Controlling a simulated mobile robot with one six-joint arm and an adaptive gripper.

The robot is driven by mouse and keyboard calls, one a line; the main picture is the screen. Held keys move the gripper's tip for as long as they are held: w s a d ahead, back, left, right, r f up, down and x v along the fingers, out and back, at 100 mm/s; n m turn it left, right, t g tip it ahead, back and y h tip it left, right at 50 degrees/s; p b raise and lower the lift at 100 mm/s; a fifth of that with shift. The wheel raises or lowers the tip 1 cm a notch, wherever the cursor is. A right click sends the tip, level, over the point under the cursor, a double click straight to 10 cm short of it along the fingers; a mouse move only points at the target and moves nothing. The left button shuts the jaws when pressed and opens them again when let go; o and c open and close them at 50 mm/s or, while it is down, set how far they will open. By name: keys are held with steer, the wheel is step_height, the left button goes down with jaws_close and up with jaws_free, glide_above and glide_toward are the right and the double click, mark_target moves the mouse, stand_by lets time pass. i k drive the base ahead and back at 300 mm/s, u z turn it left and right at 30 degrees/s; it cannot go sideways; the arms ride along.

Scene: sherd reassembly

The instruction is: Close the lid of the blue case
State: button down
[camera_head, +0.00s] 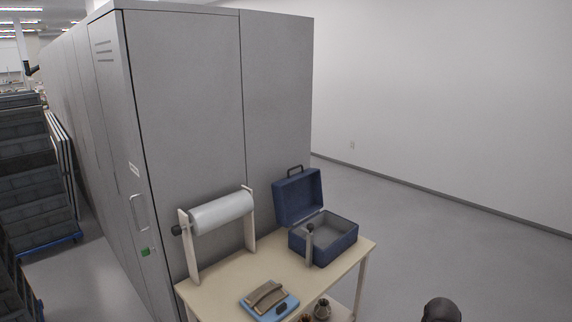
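The blue case (338,248) stands at the right end of a small table (226,277). Its lid (298,197) is open and stands up at the back left of the case, leaning back a little, with a dark handle (295,170) on its top edge. The grey inside of the case shows and looks mostly empty. A grey upright piece with a dark knob (310,230) stands at the case's front left corner; I cannot tell whether it touches the case. My gripper is not in view.
A roll of clear film (222,213) on a wooden stand is left of the case. A blue scale (269,303) with brown sherds and small dark pots (322,309) sit at the front. Grey cabinets (190,120) rise behind. Floor to the right is clear. A dark rounded part shows bottom right.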

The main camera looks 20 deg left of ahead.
mark_target(296, 195)
steer(key=u, duration=0.35)
steer(key=i, duration=0.85)
steer(key=u, duration=0.5)
